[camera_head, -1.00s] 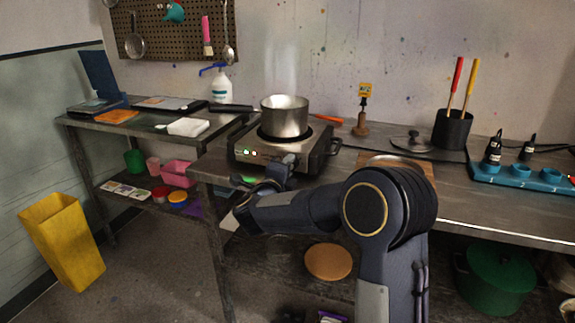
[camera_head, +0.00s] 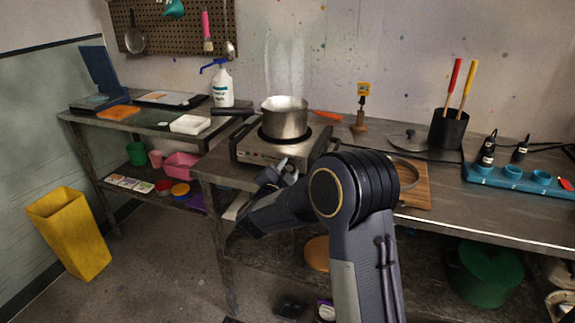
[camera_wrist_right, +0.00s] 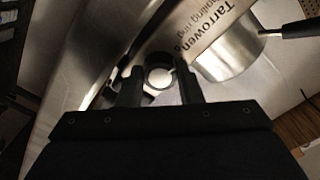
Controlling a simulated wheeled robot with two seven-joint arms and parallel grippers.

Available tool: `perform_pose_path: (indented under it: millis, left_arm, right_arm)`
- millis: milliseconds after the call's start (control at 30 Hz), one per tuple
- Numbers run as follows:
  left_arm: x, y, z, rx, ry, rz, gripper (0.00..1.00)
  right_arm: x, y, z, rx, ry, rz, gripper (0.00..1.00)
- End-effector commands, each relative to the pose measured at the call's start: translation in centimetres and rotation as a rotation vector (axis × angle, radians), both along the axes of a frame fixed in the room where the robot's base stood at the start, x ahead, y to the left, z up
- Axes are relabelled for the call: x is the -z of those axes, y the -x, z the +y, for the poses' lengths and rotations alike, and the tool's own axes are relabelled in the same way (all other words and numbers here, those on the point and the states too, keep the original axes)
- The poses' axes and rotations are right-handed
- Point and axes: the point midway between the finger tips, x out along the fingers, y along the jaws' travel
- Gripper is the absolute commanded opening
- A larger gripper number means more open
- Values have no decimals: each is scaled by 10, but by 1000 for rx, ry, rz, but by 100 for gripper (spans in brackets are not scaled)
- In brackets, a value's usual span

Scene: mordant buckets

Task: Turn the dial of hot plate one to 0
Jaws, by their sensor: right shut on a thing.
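The hot plate (camera_head: 262,150) is a steel and black box on the workbench, with a steel pot (camera_head: 284,118) on its ring and faint steam above. My right gripper (camera_head: 283,172) is at its front panel, and my own gripper and wrist hide the dial in the head view. In the right wrist view, my right gripper (camera_wrist_right: 160,88) is shut on a round dial (camera_wrist_right: 159,73) with a dark rim and pale face. I cannot read the dial's setting. My left gripper is out of view.
The pot's black handle (camera_head: 233,111) sticks out to the left. A lid (camera_head: 410,141), a black tool holder (camera_head: 448,131) and a blue tray (camera_head: 520,180) are to the right. A yellow bin (camera_head: 68,235) stands on the floor.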

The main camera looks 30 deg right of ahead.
Motion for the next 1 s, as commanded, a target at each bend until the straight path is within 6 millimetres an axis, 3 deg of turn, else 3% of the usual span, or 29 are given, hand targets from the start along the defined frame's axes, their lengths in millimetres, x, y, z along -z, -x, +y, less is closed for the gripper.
perform_pose_path:
  millis: [300, 967, 1000]
  left_arm:
    - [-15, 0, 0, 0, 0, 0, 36]
    - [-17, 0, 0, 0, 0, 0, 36]
    - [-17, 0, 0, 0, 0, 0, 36]
  right_arm:
    - [1, 0, 1, -3, 106, 129, 10]
    - [2, 0, 1, -3, 140, 170, 10]
    - [2, 0, 1, -3, 140, 170, 37]
